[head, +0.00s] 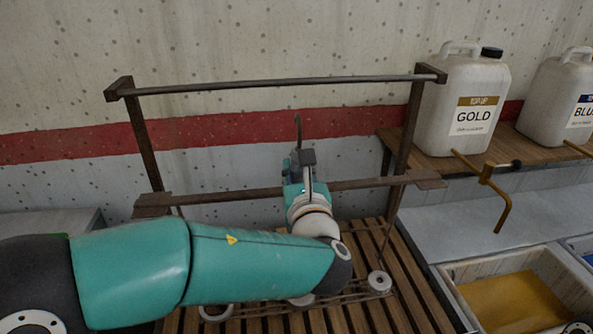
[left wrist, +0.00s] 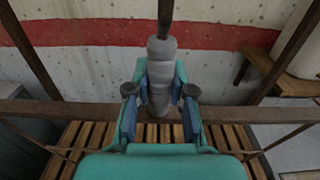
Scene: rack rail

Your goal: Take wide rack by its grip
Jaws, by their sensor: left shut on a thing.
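My left gripper (head: 305,165) reaches in from the left, over the slatted wooden surface. In the left wrist view its two fingers (left wrist: 160,92) are closed on the sides of a grey, ridged upright grip (left wrist: 160,68). A dark rod (left wrist: 165,18) rises from the grip; in the head view its hooked top (head: 297,122) stands below the top rail (head: 270,85). Low down, part of a thin brown rack (head: 350,297) with pale round pieces (head: 379,284) shows behind my arm. My arm hides most of it. My right gripper is not in view.
A rusty frame holds the top rail and a lower crossbar (head: 370,184) close to my gripper. White jugs (head: 462,105) stand on a shelf at right. Slats (head: 412,300) lie underneath.

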